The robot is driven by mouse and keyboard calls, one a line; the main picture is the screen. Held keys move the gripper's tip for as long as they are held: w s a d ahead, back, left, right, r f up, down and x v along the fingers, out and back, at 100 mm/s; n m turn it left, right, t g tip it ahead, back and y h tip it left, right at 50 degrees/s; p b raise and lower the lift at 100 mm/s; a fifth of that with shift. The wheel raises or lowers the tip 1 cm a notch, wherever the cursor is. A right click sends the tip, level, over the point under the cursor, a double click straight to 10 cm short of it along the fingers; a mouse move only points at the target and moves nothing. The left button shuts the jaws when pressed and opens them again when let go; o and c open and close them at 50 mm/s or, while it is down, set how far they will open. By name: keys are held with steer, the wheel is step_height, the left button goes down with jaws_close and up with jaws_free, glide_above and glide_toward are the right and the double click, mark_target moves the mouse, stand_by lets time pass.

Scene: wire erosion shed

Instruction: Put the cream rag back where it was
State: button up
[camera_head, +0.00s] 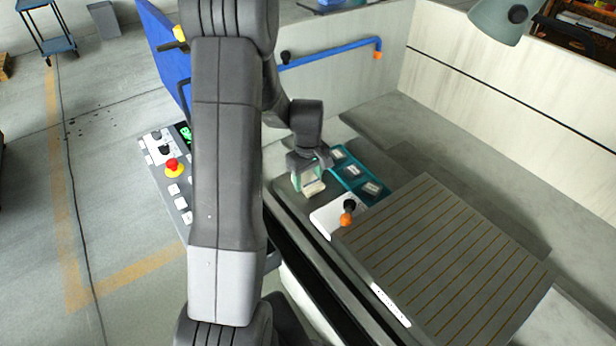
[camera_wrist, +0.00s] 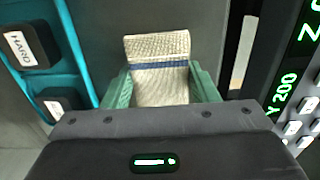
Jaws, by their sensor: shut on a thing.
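The cream rag (camera_wrist: 160,85) is a folded, woven cloth with a dark blue stripe. It sits between the green fingers of my gripper (camera_wrist: 162,88) in the wrist view, and the gripper is shut on it. In the head view my gripper (camera_head: 311,180) is over the grey ledge just left of the teal tray, with the cream rag (camera_head: 314,188) showing low between the fingers. I cannot tell whether the rag touches the ledge.
A teal tray (camera_head: 347,183) with dark labelled blocks lies right of my gripper. One block (camera_wrist: 30,45) reads "HARD". A white plate with an orange-and-black knob (camera_head: 347,213) and a slotted table (camera_head: 445,260) are nearby. A control panel (camera_head: 172,180) stands to the left.

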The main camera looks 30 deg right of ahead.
mark_target(308, 179)
steer(key=o, duration=0.9)
steer(key=shift+o, duration=0.2)
step_height(308, 179, up, 12)
steer(key=shift+b, duration=0.3)
step_height(308, 179, down, 12)
steer(key=shift+p, duration=0.45)
steer(key=shift+w+d+r, duration=0.1)
steer(key=shift+r, duration=0.95)
